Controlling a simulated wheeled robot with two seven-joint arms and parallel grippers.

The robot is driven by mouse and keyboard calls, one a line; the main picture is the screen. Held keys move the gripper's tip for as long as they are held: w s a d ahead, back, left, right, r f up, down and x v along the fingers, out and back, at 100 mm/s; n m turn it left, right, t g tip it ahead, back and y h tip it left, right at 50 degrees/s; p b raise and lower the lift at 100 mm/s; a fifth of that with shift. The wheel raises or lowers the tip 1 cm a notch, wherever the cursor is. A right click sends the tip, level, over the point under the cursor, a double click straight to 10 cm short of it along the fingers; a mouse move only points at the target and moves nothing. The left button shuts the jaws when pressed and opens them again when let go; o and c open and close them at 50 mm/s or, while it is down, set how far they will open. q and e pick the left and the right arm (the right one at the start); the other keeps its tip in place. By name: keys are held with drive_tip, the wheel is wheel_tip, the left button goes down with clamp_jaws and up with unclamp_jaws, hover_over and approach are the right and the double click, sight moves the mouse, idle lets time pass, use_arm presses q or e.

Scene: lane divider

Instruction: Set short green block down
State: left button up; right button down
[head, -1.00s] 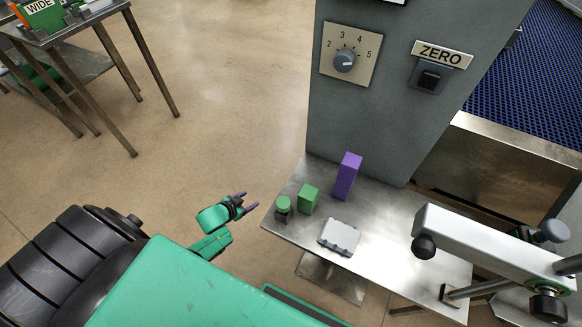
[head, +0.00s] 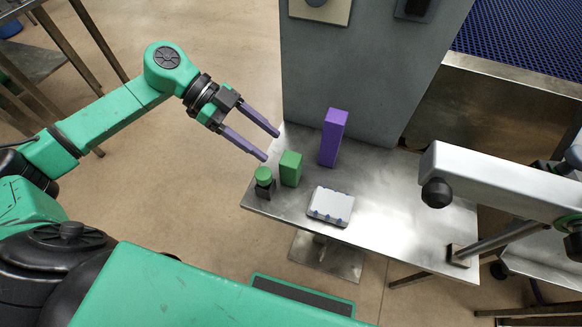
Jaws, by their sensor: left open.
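The short green block (head: 290,169) stands upright on the metal shelf (head: 385,232), near its left end. My left gripper (head: 272,146) is open, with its two purple fingers pointing right and down towards the block. The fingertips show above and left of the block in the head view, with nothing between them. Whether a fingertip touches the block I cannot tell. My right gripper is not in view.
A taller purple block (head: 333,138) stands right of the green block. A green push button (head: 264,182) is at the shelf's left corner. A white piece with blue marks (head: 331,206) lies in front. A grey metal arm (head: 500,185) overhangs the right side.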

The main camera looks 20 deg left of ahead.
sight(285, 157)
use_arm(q)
drive_tip(key=x, duration=0.5)
drive_tip(key=shift+d, duration=0.25)
clamp_jaws()
